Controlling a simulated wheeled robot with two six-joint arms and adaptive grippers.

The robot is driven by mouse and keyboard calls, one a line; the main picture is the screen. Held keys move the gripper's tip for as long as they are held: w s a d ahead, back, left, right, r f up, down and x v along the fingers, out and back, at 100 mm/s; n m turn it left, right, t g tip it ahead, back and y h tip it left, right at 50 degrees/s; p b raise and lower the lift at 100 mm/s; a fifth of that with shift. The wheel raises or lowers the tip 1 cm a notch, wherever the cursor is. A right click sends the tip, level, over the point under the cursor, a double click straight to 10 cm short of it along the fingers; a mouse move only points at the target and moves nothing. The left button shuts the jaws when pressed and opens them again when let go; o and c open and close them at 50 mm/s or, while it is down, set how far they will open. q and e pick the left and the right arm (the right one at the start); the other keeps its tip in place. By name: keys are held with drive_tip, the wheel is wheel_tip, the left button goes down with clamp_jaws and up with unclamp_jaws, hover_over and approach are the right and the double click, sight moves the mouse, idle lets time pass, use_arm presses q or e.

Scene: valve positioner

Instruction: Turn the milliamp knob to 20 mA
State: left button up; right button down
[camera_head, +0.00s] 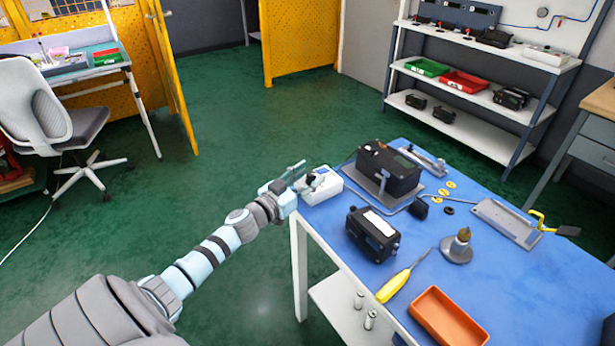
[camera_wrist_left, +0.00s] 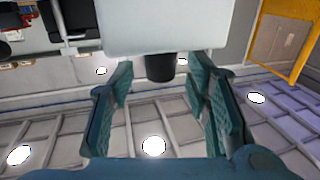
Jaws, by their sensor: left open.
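The milliamp box is a small white box (camera_head: 328,190) at the left corner of the blue table in the head view. Its pale face (camera_wrist_left: 150,28) fills the top middle of the left wrist view. A black knob (camera_wrist_left: 159,68) sticks out from it. My left gripper (camera_head: 294,176) is at the box's left side. In the left wrist view its teal fingers (camera_wrist_left: 158,92) stand open on either side of the knob, with gaps visible both sides. The knob's scale and pointer cannot be read. My right gripper is in neither view.
A black positioner (camera_head: 390,172) on a grey plate stands just right of the box. Open floor lies left of the table.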

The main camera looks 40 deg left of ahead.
use_arm(q)
drive_tip(key=shift+d+f+n+y+b, duration=0.2)
drive_tip(key=shift+n+y+b, duration=0.4)
drive_tip(key=shift+y, duration=0.2)
drive_tip(key=shift+d+r+n+y+p, duration=0.15)
drive_tip(key=shift+n+y+p, duration=0.25)
drive_tip(key=shift+n+y, duration=0.5)
drive_tip(key=y, duration=0.1)
drive_tip(key=n+g+y+p, duration=0.1)
drive_tip(key=y, duration=0.1)
drive_tip(key=shift+w+r, duration=0.1)
drive_tip(key=shift+r, duration=0.15)
drive_tip(key=shift+s+d+f+n+g+y+p, duration=0.15)
drive_tip(key=shift+s+d+n+g+y+p, duration=0.2)
drive_tip(key=shift+s+n+y, duration=0.35)
drive_tip(key=b+v, duration=0.1)
drive_tip(key=v, duration=1.1)
drive_tip(key=s+f+m+g+h+b, duration=0.1)
drive_tip(key=s+f+g+b, duration=0.1)
drive_tip(key=f, duration=1.2)
drive_tip(key=s+f+m+g+h+b, duration=0.1)
drive_tip(key=s+f+g+b, duration=0.2)
drive_tip(key=f, duration=1.2)
drive_tip(key=shift+s+d+m+g+b, duration=0.25)
drive_tip(key=shift+d+m+g+b, duration=0.15)
drive_tip(key=shift+b, duration=0.65)
